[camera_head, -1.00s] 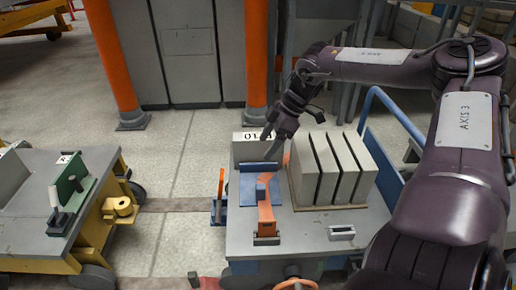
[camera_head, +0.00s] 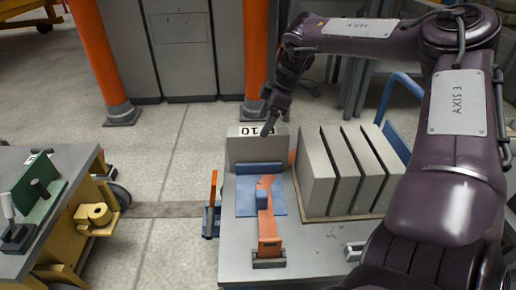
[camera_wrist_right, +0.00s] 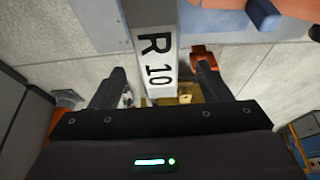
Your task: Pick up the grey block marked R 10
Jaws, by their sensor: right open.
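The grey block marked R 10 (camera_head: 256,150) stands upright on the cart behind the blue fixture. Its white label faces up, and the R is hidden or hard to read in the head view. My right gripper (camera_head: 272,122) is above the block's top, with its fingers pointing down. In the right wrist view the block's label end (camera_wrist_right: 157,55) lies between the two spread fingers of my right gripper (camera_wrist_right: 158,84), with gaps showing at both sides. I cannot tell whether a finger touches the block. My left gripper is out of view.
The blue fixture (camera_head: 246,203) with an orange clamp (camera_head: 268,226) stands in front of the block. Several grey slabs (camera_head: 316,172) stand close on the right. The grey cart top (camera_head: 305,242) is mostly bare in front. A second cart (camera_head: 70,160) is at the left.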

